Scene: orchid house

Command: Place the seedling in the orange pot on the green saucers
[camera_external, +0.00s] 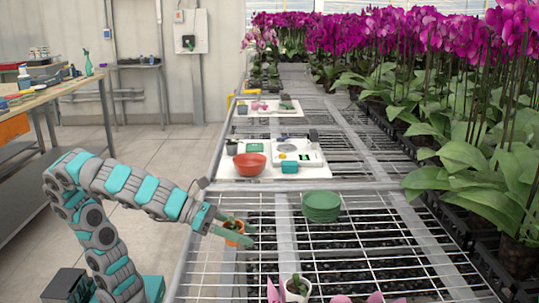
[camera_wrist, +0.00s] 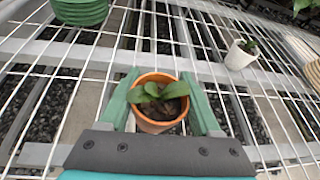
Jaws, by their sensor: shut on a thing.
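My gripper (camera_external: 238,232) is shut on the orange pot (camera_external: 233,236), with one finger on each side of it. In the wrist view the orange pot (camera_wrist: 156,125) sits upright between the green fingertips of my gripper (camera_wrist: 163,112), and the seedling (camera_wrist: 160,92) in it spreads several green leaves over dark soil. In the external view the pot is over the left part of the wire bench; I cannot tell whether it touches the mesh. The stack of green saucers (camera_external: 320,207) stands on the bench to the right of and beyond my gripper. In the wrist view the green saucers (camera_wrist: 80,10) show at the top left, partly cut off.
A white pot with a small plant (camera_external: 297,288) stands at the near edge; it also shows in the wrist view (camera_wrist: 241,54). Pink objects (camera_external: 355,298) lie nearby. Farther back are a red bowl (camera_external: 249,164) and a white tray (camera_external: 270,175). Tall orchids (camera_external: 500,120) line the right.

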